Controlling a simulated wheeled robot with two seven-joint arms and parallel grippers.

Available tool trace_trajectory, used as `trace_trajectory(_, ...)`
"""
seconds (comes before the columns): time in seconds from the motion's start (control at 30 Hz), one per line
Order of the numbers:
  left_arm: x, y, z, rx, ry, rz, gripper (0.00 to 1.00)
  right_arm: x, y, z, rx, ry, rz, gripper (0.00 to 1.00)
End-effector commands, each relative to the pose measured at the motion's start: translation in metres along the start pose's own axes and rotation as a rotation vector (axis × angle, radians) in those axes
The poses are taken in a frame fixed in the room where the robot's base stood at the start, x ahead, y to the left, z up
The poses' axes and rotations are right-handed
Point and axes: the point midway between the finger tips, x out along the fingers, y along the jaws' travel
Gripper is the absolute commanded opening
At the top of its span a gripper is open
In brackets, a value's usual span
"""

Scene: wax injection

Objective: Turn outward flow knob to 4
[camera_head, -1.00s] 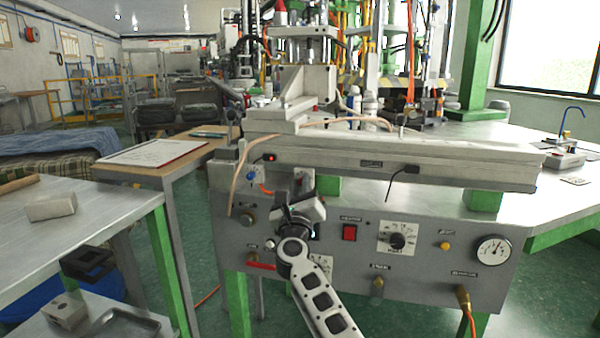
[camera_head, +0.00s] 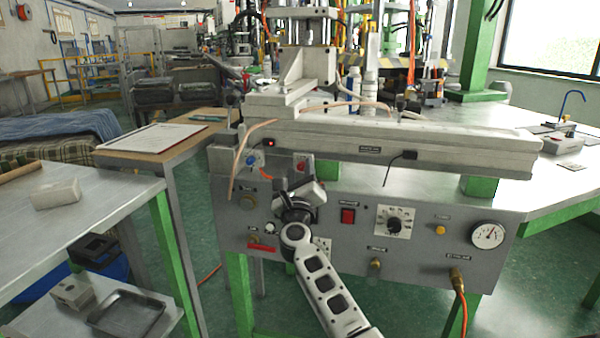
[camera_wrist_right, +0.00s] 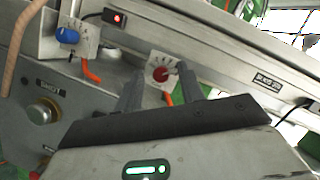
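A red knob (camera_head: 303,164) on a small white dial plate sits on the upper beam of the machine. It also shows in the right wrist view (camera_wrist_right: 160,74), between my fingers in the picture. A blue knob (camera_head: 255,159) on a similar plate is to its left, also in the wrist view (camera_wrist_right: 67,36). I cannot read which is the outward flow knob. My right gripper (camera_head: 304,194) is just below the red knob in the head view. In the wrist view its fingers (camera_wrist_right: 159,84) are apart with nothing gripped. My left gripper is out of view.
The grey front panel carries a black dial knob (camera_head: 394,226), a red switch (camera_head: 348,216), a yellow button (camera_head: 440,230) and a gauge (camera_head: 487,235). Another dial is partly hidden behind my right arm. An orange hose (camera_wrist_right: 91,72) hangs below the blue knob.

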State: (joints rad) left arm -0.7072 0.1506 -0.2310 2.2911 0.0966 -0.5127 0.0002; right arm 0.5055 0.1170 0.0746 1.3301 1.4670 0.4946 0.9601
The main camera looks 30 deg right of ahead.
Motion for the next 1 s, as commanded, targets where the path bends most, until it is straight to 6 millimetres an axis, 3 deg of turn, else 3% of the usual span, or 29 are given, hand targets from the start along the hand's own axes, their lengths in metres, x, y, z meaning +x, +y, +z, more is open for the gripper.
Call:
trace_trajectory(0.17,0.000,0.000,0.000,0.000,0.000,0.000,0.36,0.000,-0.001,0.001,0.001,-0.001,-0.001,0.39)
trace_trajectory(0.33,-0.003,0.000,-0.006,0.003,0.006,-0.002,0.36,-0.016,-0.001,0.001,0.001,0.000,0.001,0.39)
trace_trajectory(0.53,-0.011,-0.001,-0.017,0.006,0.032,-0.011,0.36,-0.061,0.000,0.000,0.002,0.002,0.002,0.39)
trace_trajectory(0.8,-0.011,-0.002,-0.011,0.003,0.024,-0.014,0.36,-0.124,0.001,-0.001,0.002,0.001,0.002,0.39)
trace_trajectory(1.0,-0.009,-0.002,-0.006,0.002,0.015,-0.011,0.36,-0.152,0.000,-0.001,0.001,0.000,0.000,0.39)
